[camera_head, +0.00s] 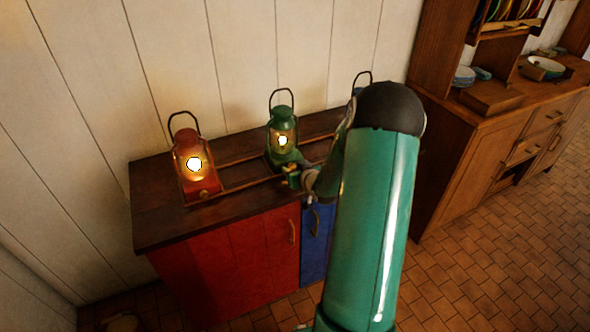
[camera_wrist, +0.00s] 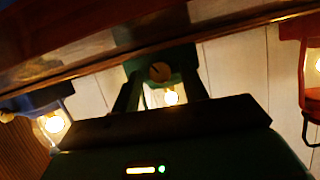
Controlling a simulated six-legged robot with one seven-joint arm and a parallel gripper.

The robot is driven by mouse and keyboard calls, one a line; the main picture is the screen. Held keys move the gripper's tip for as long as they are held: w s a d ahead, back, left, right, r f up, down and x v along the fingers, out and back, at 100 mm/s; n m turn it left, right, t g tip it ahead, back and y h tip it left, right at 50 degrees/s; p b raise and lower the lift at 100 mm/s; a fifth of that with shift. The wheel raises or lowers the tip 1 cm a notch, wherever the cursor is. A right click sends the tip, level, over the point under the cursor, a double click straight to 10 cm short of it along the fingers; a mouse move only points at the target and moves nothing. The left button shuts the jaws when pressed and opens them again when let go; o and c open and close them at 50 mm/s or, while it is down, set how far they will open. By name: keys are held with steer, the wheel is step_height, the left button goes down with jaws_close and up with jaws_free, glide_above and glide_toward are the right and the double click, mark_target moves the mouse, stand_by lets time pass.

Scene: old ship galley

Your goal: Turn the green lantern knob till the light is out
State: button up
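The green lantern (camera_head: 283,127) stands upright between two others on the dark wooden counter, its light lit. In the wrist view the picture is upside down. There the lantern's green base shows with its round brown knob (camera_wrist: 160,72), and its glowing light (camera_wrist: 171,97) is below that. My gripper (camera_head: 291,178) is at the front of the lantern's base. In the wrist view the two dark fingers of my gripper (camera_wrist: 161,76) stand apart on either side of the knob, with visible gaps. The knob is hard to make out in the head view.
A lit red lantern (camera_head: 193,165) stands to the left on the counter (camera_head: 152,215). A blue lantern (camera_wrist: 42,108), also lit, is largely hidden behind my arm in the head view. A low wooden rail (camera_head: 240,185) runs along the lanterns' fronts. A wooden dresser (camera_head: 480,145) stands right.

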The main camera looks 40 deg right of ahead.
steer(key=c, duration=0.8)
steer(key=n+h, duration=0.1)
steer(key=n, duration=0.1)
steer(key=shift+w+a+n+h, duration=0.1)
steer(key=shift+a+n+h, duration=0.15)
steer(key=shift+n+h, duration=0.15)
steer(key=shift+n+g+h, duration=0.3)
steer(key=shift+n+h, duration=0.5)
steer(key=shift+n, duration=0.4)
steer(key=o, duration=1)
steer(key=shift+f, duration=0.1)
